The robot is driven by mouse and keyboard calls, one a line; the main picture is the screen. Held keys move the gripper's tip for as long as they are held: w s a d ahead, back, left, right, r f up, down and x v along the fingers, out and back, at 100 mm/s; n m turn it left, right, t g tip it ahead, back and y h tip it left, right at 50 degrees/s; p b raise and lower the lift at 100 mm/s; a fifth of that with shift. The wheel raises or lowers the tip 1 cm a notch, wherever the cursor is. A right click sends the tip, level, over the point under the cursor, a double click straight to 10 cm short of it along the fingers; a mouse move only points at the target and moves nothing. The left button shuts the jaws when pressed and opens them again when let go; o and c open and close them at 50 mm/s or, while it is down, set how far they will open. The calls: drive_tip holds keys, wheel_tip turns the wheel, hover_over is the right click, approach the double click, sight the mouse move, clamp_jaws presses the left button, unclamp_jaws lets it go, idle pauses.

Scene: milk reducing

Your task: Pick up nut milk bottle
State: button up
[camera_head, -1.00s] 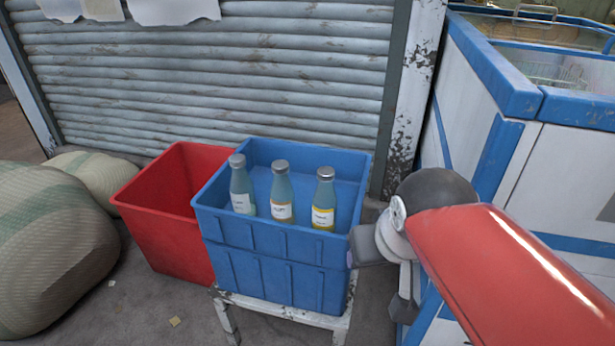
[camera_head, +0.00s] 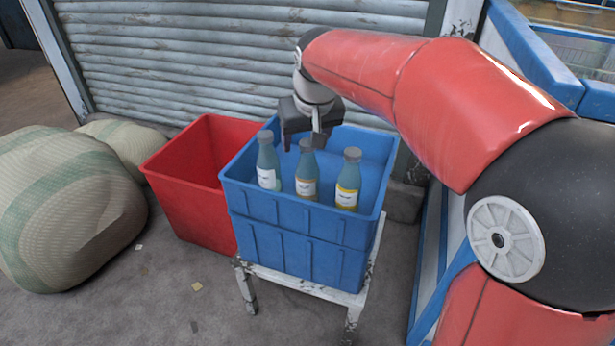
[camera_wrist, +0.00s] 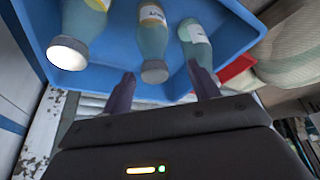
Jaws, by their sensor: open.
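Three bottles with grey caps stand in the blue crate (camera_head: 300,235): a left one (camera_head: 268,160) with a white label, a middle one (camera_head: 306,172) with a pale, orange-edged label, and a right one (camera_head: 348,180) with a yellow-and-white label. I cannot read which is nut milk. My gripper (camera_head: 302,138) is open and empty, pointing down over the crate, close behind the middle bottle's top. In the wrist view, the middle bottle's cap (camera_wrist: 154,71) lies between the directions of my two fingers (camera_wrist: 163,84); I cannot tell whether they touch it.
The blue crate rests on a worn white stool (camera_head: 300,286). A red crate (camera_head: 190,190) stands left of it, with stuffed sacks (camera_head: 70,205) farther left. A metal shutter (camera_head: 200,70) is behind, and a white-and-blue freezer (camera_head: 530,45) is at right.

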sight(308, 173)
drive_tip(key=x, duration=0.5)
drive_tip(key=shift+w+d, duration=0.3)
drive_tip(key=shift+w, duration=0.05)
drive_tip(key=shift+c, duration=0.4)
drive_tip(key=shift+r, duration=0.1)
clamp_jaws()
